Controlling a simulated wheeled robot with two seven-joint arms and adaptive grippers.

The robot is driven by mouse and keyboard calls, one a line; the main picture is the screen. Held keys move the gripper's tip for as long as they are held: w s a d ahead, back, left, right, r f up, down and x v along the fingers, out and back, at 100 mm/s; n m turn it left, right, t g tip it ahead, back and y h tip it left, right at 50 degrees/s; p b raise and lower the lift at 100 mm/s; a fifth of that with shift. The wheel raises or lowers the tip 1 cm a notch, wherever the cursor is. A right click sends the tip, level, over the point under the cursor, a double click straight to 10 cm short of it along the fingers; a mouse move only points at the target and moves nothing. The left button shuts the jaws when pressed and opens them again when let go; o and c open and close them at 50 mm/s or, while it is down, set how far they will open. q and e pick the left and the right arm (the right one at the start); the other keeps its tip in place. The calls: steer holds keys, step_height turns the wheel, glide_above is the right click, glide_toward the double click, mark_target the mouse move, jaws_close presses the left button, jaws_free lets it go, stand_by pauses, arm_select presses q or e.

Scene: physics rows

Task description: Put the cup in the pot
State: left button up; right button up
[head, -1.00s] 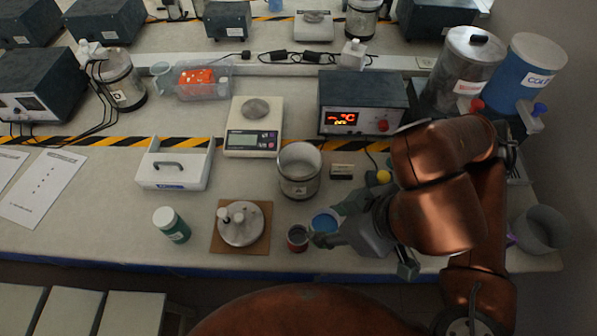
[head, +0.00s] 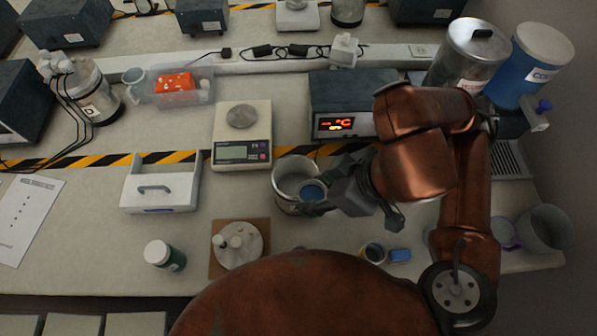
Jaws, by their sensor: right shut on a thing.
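The pot (head: 283,176) is an open silvery metal vessel, upright on the bench in the middle of the head view. The cup (head: 313,191) shows a blue inside and sits at the pot's front right, overlapping its opening and rim in the picture. My right gripper (head: 318,203) is shut on the cup, coming in from the right. The gripper covers part of the cup and of the pot's right side. I cannot tell how far the cup is above or inside the rim. My left gripper is not in view.
A round grey piece with knobs (head: 240,258) lies on a brown board (head: 223,268). A small dark cup (head: 374,252) and a blue block (head: 400,255) lie front right.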

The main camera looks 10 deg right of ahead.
steer(key=w+p, duration=0.1)
steer(key=p, duration=0.1)
steer(key=w+p, duration=0.1)
steer(key=p, duration=0.2)
steer(key=shift+w+f, duration=0.2)
steer(key=shift+w, duration=0.15)
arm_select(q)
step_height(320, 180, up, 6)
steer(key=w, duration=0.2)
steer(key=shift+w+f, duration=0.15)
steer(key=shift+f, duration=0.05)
arm_select(e)
steer(key=w+f, duration=0.8)
steer(key=f, duration=0.3)
steer(key=shift+a, duration=0.4)
arm_select(q)
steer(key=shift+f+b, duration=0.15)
steer(key=shift+b, duration=0.2)
arm_select(e)
steer(key=shift+w+f, duration=0.15)
steer(key=shift+f, duration=0.05)
arm_select(q)
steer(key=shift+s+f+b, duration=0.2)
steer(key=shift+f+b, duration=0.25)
steer(key=shift+b, duration=0.05)
arm_select(e)
steer(key=shift+f, duration=0.3)
